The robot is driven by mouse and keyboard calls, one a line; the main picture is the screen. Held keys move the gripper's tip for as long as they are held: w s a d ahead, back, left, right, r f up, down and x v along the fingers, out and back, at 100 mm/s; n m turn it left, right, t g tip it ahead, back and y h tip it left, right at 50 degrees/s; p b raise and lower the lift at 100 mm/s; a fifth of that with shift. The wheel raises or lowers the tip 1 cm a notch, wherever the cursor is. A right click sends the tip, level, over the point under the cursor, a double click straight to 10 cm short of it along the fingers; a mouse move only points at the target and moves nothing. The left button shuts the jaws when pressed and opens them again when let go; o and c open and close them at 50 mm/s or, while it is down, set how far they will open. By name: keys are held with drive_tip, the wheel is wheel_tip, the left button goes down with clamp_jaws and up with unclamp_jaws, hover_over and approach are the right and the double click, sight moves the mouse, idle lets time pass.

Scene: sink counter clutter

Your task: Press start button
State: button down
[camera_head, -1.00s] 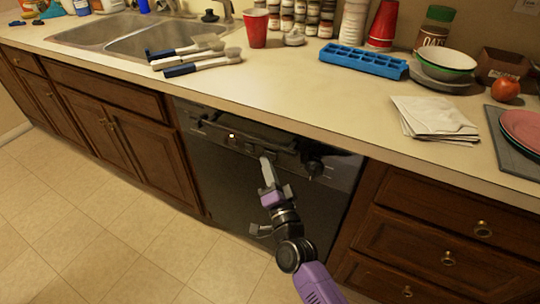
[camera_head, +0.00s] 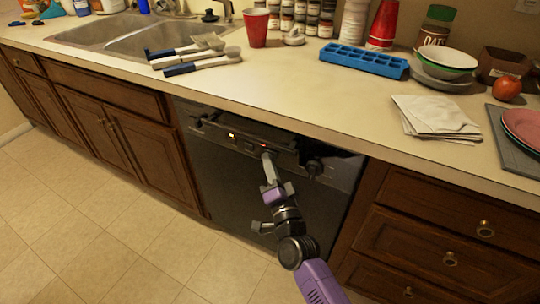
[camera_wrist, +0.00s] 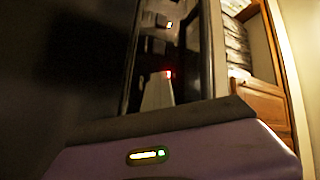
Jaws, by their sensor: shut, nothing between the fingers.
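The dishwasher (camera_head: 235,185) is dark, with a control panel along its top edge under the counter. Small lights show on the panel: a yellowish one (camera_head: 231,135) at the left and a reddish one (camera_head: 263,146) by my fingertips. My gripper (camera_head: 267,158) is shut and empty, its pale fingers pointing up at the panel. In the wrist view the fingers (camera_wrist: 158,92) end right beside a red light (camera_wrist: 169,74), with a pale light (camera_wrist: 169,25) farther along the panel. I cannot tell whether the tip touches a button, and no start label is readable.
A dark round knob (camera_head: 314,168) sits on the panel to the right of my gripper. The countertop (camera_head: 300,95) overhangs the panel closely. Wooden drawers (camera_head: 450,240) stand to the right and cabinets (camera_head: 125,150) to the left. The floor (camera_head: 90,240) is clear.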

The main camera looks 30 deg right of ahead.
drive_tip(key=shift+s+r, duration=0.1)
drive_tip(key=shift+s+a+p, duration=0.45)
drive_tip(key=shift+a+p, duration=0.15)
drive_tip(key=shift+p, duration=0.15)
drive_tip(key=shift+a, duration=0.1)
drive_tip(key=s+a+p, duration=0.1)
drive_tip(key=a, duration=0.1)
drive_tip(key=s+a+p, duration=0.2)
drive_tip(key=shift+p, duration=0.3)
idle(0.8)
